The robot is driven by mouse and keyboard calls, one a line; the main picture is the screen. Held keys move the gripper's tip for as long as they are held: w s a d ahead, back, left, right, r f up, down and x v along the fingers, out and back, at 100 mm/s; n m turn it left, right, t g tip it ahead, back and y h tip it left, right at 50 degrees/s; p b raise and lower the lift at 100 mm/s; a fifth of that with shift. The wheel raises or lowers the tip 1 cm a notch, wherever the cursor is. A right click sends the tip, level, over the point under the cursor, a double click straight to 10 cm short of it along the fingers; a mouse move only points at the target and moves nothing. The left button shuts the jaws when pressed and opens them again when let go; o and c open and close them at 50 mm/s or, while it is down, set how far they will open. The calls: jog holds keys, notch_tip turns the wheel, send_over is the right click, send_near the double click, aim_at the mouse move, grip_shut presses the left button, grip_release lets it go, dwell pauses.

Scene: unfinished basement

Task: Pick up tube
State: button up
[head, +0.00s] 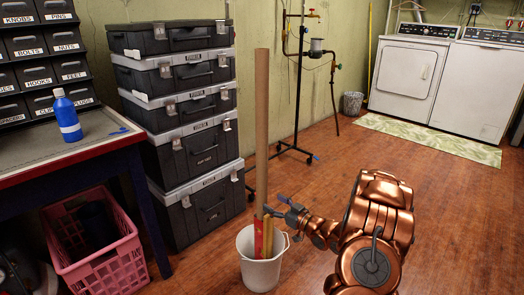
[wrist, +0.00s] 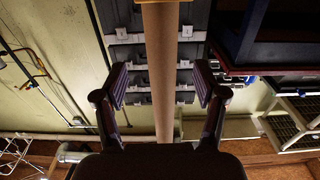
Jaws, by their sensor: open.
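The tube (head: 262,120) is a tall, light brown cardboard cylinder standing almost upright in a white bucket (head: 258,268). Its lower end is hidden inside the bucket. My gripper (head: 277,206) is just above the bucket's rim, at the right side of the tube in the head view. In the wrist view my gripper (wrist: 160,86) is open, with one finger on each side of the tube (wrist: 160,60) in the picture. Neither finger appears to touch it. How deep the tube sits between the fingers I cannot tell.
A red and yellow item (head: 267,238) also stands in the bucket. Stacked black cases (head: 200,155) are behind it. A pink crate (head: 100,255) lies left, under a table (head: 60,165) with a blue bottle (head: 67,118). A pipe stand (head: 297,90) is behind.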

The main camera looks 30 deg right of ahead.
aim_at(266, 197)
jog(key=shift+r+b+x, duration=0.2)
jog(key=shift+b+x, duration=0.5)
jog(key=shift+x, duration=0.9)
jog(key=shift+r+b+x, duration=0.25)
jog(key=shift+b+x, duration=0.4)
jog(key=shift+x, duration=0.95)
jog(key=shift+a, duration=0.1)
grip_shut()
